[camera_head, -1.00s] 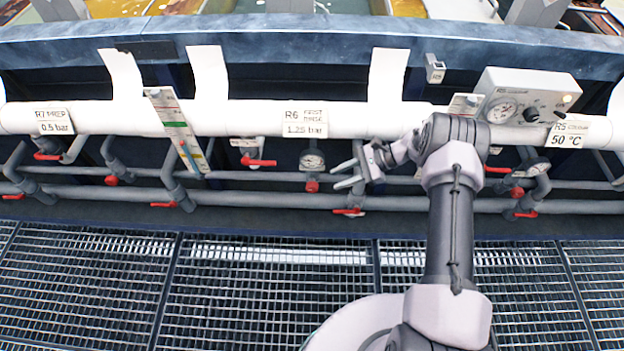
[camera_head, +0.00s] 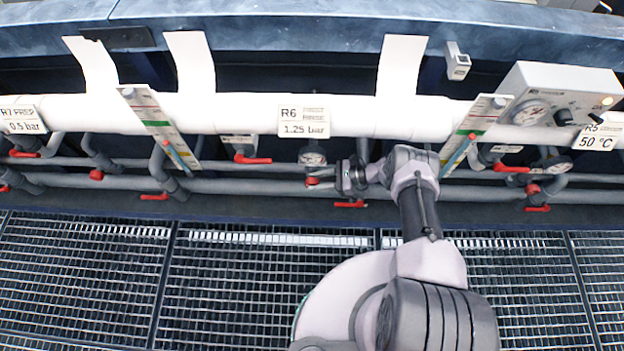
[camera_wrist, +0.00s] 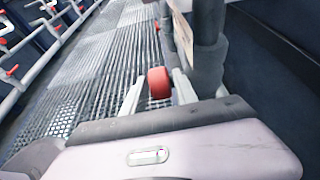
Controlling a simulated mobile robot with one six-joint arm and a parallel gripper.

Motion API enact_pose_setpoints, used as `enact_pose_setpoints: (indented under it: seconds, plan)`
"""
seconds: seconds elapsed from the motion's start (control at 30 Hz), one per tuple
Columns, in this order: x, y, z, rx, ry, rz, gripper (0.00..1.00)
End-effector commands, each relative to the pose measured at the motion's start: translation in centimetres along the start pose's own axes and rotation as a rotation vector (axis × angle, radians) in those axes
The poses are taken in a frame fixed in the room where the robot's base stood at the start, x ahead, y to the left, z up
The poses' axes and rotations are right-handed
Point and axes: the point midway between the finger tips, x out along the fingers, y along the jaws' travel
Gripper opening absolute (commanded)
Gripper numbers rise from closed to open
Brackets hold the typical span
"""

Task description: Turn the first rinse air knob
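The first rinse air knob is a small red knob (camera_head: 312,181) under a round gauge (camera_head: 312,158), below the R6 First Rinse label reading 1.25 bar (camera_head: 303,121). In the wrist view the red knob (camera_wrist: 158,83) shows between the two pale fingertips of my gripper (camera_wrist: 158,94). The fingers are apart. A gap shows at the left finger; the right finger is close to the knob, and I cannot tell if it touches. In the head view my gripper (camera_head: 325,182) comes at the knob from the right.
Red valve handles sit nearby, one at the lower right (camera_head: 350,204) and one at the left (camera_head: 252,159). A thick white pipe (camera_head: 230,114) runs above. A control box (camera_head: 555,95) is at the right. Floor grating (camera_head: 260,285) lies open in front.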

Motion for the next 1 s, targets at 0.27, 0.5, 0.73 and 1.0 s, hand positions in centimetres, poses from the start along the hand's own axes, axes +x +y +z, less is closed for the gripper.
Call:
enact_pose_setpoints:
  seconds: [0.27, 0.5, 0.73, 1.0]
  plan:
    - [1.8, 0.0, 0.0, 0.000, 0.001, 0.001, 0.35]
    - [1.7, 0.0, 0.0, 0.000, 0.001, 0.001, 0.09]
    - [1.7, 0.0, 0.4, -0.001, 0.026, 0.002, 0.00]
    - [1.8, 0.1, 0.5, -0.001, 0.259, 0.003, 0.00]
